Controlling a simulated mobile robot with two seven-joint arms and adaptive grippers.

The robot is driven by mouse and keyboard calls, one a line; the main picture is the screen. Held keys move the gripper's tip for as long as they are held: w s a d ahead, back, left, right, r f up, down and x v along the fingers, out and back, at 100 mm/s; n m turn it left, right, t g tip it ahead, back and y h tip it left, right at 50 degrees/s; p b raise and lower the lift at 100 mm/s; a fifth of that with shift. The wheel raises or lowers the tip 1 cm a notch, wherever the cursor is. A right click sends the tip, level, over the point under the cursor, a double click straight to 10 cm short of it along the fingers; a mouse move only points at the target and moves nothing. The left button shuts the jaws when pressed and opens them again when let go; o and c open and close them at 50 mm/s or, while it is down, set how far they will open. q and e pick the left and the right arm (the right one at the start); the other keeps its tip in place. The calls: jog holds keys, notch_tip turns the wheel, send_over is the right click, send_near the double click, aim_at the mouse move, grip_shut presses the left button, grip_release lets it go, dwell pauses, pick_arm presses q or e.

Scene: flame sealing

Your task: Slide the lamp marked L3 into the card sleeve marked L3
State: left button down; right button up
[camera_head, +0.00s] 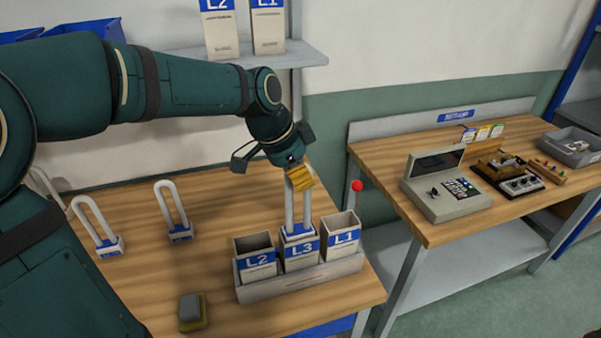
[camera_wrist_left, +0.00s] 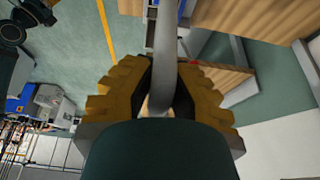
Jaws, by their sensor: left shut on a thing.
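My left gripper (camera_head: 299,178) is shut on the upper part of a lamp (camera_head: 298,211) with white U-shaped tubes. The lamp hangs upright, its blue base at the mouth of the middle card sleeve marked L3 (camera_head: 302,262). How far the base is inside is hard to tell, and the lamp's own mark is not readable. In the left wrist view the yellow-padded fingers (camera_wrist_left: 160,98) flank the pale tube (camera_wrist_left: 165,45). Sleeves L2 (camera_head: 258,273) and L1 (camera_head: 342,247) stand on either side. My right gripper is not in view.
The sleeves stand in a grey holder (camera_head: 300,286). Two more lamps (camera_head: 173,212) (camera_head: 98,229) stand to the left on the wooden table. A grey-and-yellow block (camera_head: 192,311) lies in front. A second bench (camera_head: 440,229) with devices is to the right, and a shelf holds cards behind.

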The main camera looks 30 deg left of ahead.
pick_arm(q)
jog(key=b, duration=0.4)
send_over(303, 224)
jog(key=shift+f, duration=2.55)
jog(key=shift+s+a+f+b, duration=0.1)
jog(key=shift+s+f+b, duration=0.05)
jog(key=shift+f+b, duration=0.4)
jog(key=shift+s+a+f+b, duration=0.1)
jog(key=shift+f+b, duration=0.25)
jog(key=shift+f, duration=0.4)
jog(key=shift+f+b, duration=2)
jog(key=shift+f, duration=0.5)
jog(key=c, duration=1)
grip_release()
jog(key=c, duration=0.3)
jog(key=shift+c, duration=0.2)
jog(key=shift+r, duration=0.15)
